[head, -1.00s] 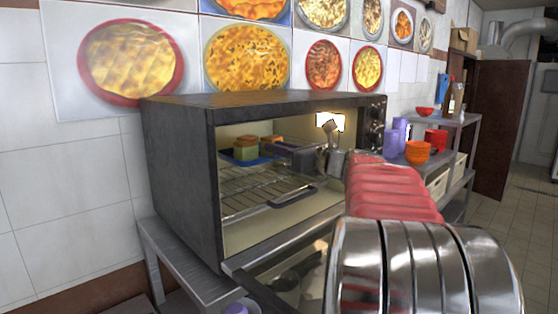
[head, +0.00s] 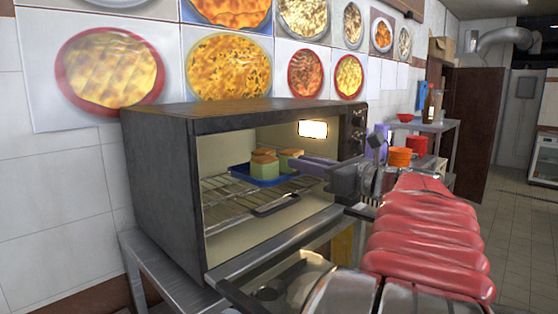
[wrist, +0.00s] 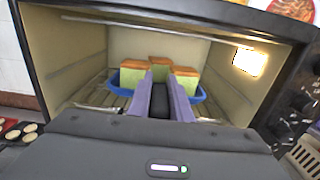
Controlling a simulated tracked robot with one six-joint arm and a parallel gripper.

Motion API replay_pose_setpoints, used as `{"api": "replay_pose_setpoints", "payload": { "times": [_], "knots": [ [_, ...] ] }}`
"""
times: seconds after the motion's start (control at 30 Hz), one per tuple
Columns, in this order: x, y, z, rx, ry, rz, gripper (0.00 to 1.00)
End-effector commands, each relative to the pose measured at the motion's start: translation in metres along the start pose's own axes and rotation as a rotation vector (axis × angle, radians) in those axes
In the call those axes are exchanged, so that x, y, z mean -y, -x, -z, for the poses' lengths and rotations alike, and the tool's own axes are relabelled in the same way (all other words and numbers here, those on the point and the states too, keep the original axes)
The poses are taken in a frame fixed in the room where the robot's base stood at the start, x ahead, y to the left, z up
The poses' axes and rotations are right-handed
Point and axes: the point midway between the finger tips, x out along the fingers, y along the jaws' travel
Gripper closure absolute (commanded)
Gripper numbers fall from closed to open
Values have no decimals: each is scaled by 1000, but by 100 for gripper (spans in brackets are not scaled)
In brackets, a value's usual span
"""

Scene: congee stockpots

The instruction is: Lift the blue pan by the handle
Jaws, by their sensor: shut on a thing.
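The blue pan (head: 262,181) is inside the open oven, at the wire rack, and holds three green and orange blocks (head: 264,162). Its blue rim (wrist: 201,94) also shows in the wrist view, behind my fingers. My gripper (head: 300,160) reaches in through the oven's open front from the right. Its two purple fingers (wrist: 160,88) point at the pan's near side and are shut on the pan's dark handle (wrist: 160,104). The fingers hide most of the handle. I cannot tell whether the pan touches the rack.
The dark oven (head: 160,180) has walls and a ceiling close around the pan. The wire rack (head: 235,205) lies below it. The lowered glass door (head: 285,275) extends in front. Orange bowls (head: 399,157) stand to the right.

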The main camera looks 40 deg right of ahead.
Motion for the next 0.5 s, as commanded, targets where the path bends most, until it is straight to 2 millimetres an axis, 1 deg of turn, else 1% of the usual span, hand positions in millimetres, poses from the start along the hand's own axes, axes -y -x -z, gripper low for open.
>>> {"api": "replay_pose_setpoints", "payload": {
  "times": [0.03, 0.2, 0.33, 0.5],
  "knots": [
    [1, 11, -1, 2, 1, 5, 100],
    [1, 34, -1, 2, 2, 3, 100],
    [1, 44, -1, 2, 1, 2, 100],
    [0, 49, -1, 1, 1, 0, 100]
  ]
}}
